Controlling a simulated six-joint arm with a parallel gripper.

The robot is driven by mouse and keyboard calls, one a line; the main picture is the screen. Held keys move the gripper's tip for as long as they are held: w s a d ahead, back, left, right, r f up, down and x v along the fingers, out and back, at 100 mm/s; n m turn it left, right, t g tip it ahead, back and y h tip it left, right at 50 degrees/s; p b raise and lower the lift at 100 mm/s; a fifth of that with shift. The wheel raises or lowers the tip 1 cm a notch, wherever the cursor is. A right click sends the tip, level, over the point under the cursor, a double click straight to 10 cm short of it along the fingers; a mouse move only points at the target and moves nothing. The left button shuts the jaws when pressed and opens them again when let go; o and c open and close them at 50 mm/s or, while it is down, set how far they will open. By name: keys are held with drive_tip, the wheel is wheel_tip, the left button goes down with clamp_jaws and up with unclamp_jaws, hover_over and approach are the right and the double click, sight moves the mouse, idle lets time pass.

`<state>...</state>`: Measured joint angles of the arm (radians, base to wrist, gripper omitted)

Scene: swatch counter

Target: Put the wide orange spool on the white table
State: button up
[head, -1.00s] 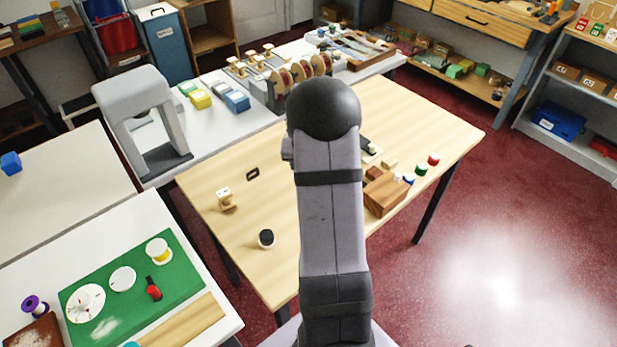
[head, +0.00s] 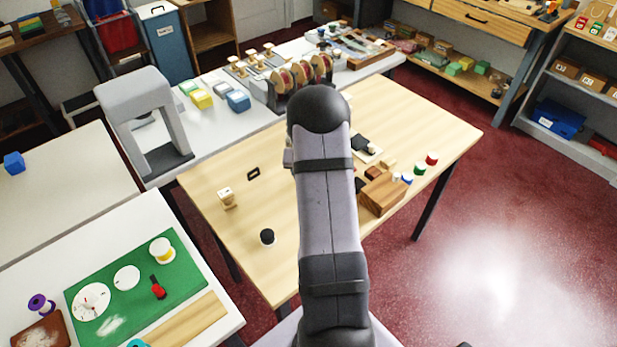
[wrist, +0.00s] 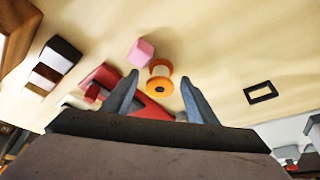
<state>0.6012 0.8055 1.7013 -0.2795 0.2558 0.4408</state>
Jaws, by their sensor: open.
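The orange spool (wrist: 160,86) shows in the wrist view on the light wooden table, with two wide orange flanges and a paler middle. My gripper (wrist: 160,77) is open, its two grey fingertips on either side of the spool in the picture. I cannot tell whether the fingers are level with it or still above it. In the head view my arm hides the spool and the gripper. A white table (head: 50,255) stands at the near left, carrying a green mat (head: 190,272). Another pale table (head: 60,200) stands behind it.
In the wrist view a pink block (wrist: 140,52) is close by the spool, with red objects (wrist: 98,76) by the left finger. A black frame (wrist: 261,92) lies to the right. In the head view a wooden block (head: 384,194) and small spools stand right of my arm.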

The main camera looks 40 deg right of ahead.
drive_tip(key=shift+c, duration=0.7)
drive_tip(key=c, duration=1.1)
drive_tip(key=shift+o, duration=0.2)
drive_tip(key=shift+r, duration=0.1)
wheel_tip(320, 180, up, 10)
drive_tip(key=shift+f+b, duration=0.1)
drive_tip(key=shift+b, duration=0.9)
